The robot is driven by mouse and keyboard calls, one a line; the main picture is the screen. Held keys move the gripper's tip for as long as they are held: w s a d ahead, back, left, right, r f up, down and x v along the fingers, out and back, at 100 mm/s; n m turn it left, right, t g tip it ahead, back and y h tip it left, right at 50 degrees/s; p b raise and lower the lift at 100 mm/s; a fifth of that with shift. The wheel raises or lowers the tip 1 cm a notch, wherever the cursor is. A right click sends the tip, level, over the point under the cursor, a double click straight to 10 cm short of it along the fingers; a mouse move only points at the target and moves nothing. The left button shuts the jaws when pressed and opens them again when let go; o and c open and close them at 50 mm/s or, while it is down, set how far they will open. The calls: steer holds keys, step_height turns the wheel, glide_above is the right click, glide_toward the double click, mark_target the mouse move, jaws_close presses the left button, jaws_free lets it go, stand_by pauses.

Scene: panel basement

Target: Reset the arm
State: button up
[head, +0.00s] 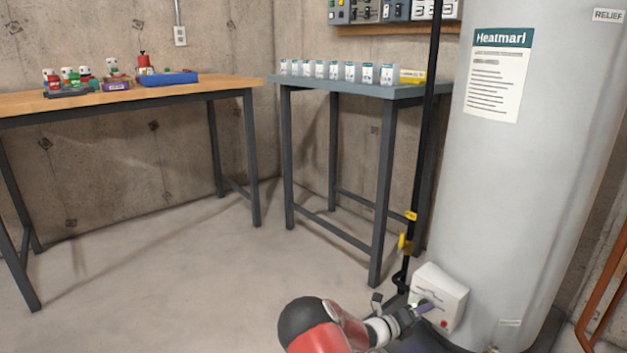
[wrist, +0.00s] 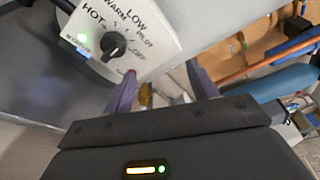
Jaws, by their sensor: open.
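My gripper (head: 424,308) is low at the foot of the grey water heater (head: 525,190), beside the heater's white control box (head: 451,288). In the wrist view my gripper (wrist: 163,86) has its two purple fingers spread, with nothing held between them. The control box's face (wrist: 150,30) fills the upper left there, marked HOT, WARM and LOW. Its black dial knob (wrist: 113,45) is outside the fingers, up and left of them. I cannot tell whether a finger touches the box. A green light glows beside the dial.
A black pipe with a yellow valve handle (head: 403,243) rises close beside my arm. A grey table (head: 340,88) holds a row of small boxes. A wooden workbench (head: 220,87) with a blue tray stands at left. The floor at left is clear.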

steer(key=s+a+r+m+g+y+p, duration=0.25)
steer(key=s+r+m+g+y, duration=0.45)
steer(key=s+r+m, duration=1.2)
steer(key=s+a+r+m+t+y+p, duration=0.2)
steer(key=s+a+r+m+y, duration=0.2)
steer(key=s+a+r+m, duration=0.3)
steer(key=s+a+r+m+t+y+p, duration=0.2)
steer(key=s+a+r+m, duration=0.6)
steer(key=s, duration=0.5)
steer(key=shift+r+m+t+y+p, duration=0.35)
steer(key=shift+r+m+t+y, duration=0.3)
steer(key=shift+m+y, duration=0.5)
steer(key=shift+a, duration=0.1)
